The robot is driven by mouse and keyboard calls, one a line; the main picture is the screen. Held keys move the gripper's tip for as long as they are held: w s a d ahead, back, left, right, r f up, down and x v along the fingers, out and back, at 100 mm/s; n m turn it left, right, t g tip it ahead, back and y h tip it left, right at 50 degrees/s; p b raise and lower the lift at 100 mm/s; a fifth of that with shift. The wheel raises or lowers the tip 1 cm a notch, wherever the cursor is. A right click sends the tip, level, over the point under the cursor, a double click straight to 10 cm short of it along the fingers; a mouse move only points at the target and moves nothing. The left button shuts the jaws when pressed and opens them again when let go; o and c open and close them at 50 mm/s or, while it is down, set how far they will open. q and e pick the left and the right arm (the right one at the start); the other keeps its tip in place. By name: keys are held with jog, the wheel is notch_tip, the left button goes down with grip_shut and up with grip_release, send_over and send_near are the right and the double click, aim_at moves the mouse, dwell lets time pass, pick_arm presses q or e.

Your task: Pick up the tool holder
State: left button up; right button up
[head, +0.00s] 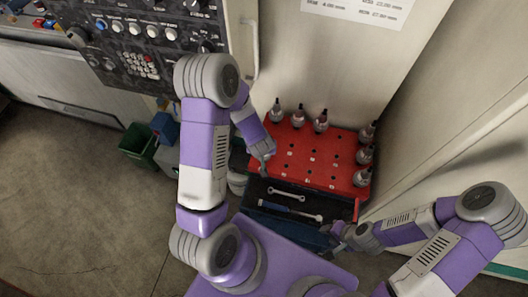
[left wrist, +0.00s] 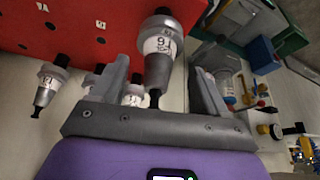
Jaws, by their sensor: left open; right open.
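Several grey tool holders with white labels stand along the back and right edges of the red tray (head: 315,160), among them one at its back left (head: 275,112) and one at its right (head: 364,155). My left gripper (head: 264,160) is open at the left edge of the tray. In the left wrist view a labelled tool holder (left wrist: 160,50) shows large between the open fingers (left wrist: 160,90), with no clear contact; more holders (left wrist: 47,85) stand to its left. My right gripper (head: 340,235) is open and empty by the drawer's right side, partly hidden by its own arm.
A green bin (head: 138,146) stands on the floor at left. A control panel (head: 140,35) and pale cabinet walls (head: 330,60) close off the back.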

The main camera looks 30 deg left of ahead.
pick_arm(q)
jog(key=x, duration=0.3)
jog(key=shift+w+f, duration=0.2)
jog(key=shift+w, duration=0.1)
grip_shut()
jog(key=shift+w+r, duration=0.1)
jog(key=shift+r, duration=0.05)
